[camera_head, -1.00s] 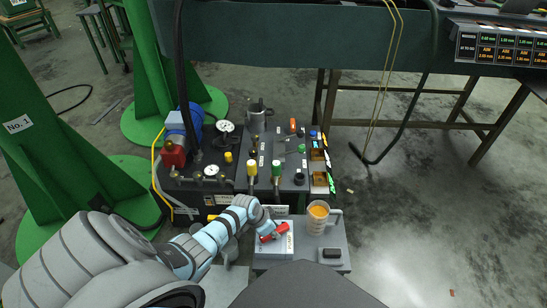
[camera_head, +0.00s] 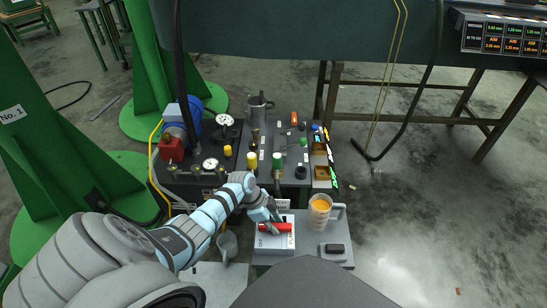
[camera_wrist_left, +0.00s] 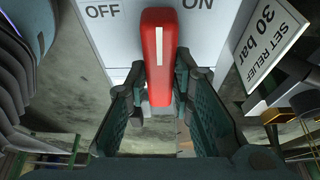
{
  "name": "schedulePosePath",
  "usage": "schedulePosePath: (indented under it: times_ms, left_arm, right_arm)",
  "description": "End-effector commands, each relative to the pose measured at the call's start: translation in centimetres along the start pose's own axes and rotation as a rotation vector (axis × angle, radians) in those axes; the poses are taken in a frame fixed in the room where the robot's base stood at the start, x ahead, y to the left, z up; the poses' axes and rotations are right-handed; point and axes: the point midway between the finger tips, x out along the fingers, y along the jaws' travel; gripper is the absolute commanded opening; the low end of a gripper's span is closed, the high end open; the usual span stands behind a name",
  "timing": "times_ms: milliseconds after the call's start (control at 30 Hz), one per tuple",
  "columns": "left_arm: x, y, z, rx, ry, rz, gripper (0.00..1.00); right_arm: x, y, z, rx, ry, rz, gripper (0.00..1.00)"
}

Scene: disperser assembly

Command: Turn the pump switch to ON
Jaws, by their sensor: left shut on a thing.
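The pump switch is a red lever (camera_head: 276,227) on a white box (camera_head: 272,245) in front of the hydraulic unit. In the left wrist view the red lever (camera_wrist_left: 158,55), with a white stripe, points between the printed words OFF, on the left, and ON, on the right. My left gripper (camera_head: 271,216) is at the lever from above. In the left wrist view its two fingers (camera_wrist_left: 161,82) are closed around the lever's near end, one on each side. My right gripper is not in view.
A clear jug (camera_head: 320,211) with orange liquid stands just right of the white box on a grey stand. A small black item (camera_head: 334,249) lies in front of the jug. The hydraulic unit with gauges (camera_head: 225,120) and knobs stands behind. A "SET RELIEF 30 bar" sign (camera_wrist_left: 270,38) is close to the right.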

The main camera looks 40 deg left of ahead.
Motion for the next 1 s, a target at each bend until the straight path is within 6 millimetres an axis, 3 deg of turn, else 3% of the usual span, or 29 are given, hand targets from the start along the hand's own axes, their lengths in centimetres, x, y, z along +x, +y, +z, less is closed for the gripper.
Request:
schedulePosePath:
  times_ms: [300,333,467,767,867,1000]
  left_arm:
    - [0.1,0.1,-0.1,0.004,0.001,0.003,0.00]
    - [0.1,0.1,-0.1,0.004,0.001,0.003,0.23]
    - [0.1,0.1,0.0,0.003,0.000,0.002,0.42]
    - [-0.1,0.0,0.0,0.003,0.000,0.001,0.42]
    - [-1.2,-0.1,0.1,0.003,0.000,-0.002,0.42]
    - [-4.7,-0.1,0.1,0.007,-0.002,-0.003,0.42]
  right_arm:
    - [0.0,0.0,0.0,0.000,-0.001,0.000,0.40]
    - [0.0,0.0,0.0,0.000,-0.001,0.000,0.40]
    - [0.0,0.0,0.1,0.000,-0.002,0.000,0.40]
    - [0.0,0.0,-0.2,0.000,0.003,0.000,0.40]
    - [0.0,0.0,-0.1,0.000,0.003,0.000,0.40]
    - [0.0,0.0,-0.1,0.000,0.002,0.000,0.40]
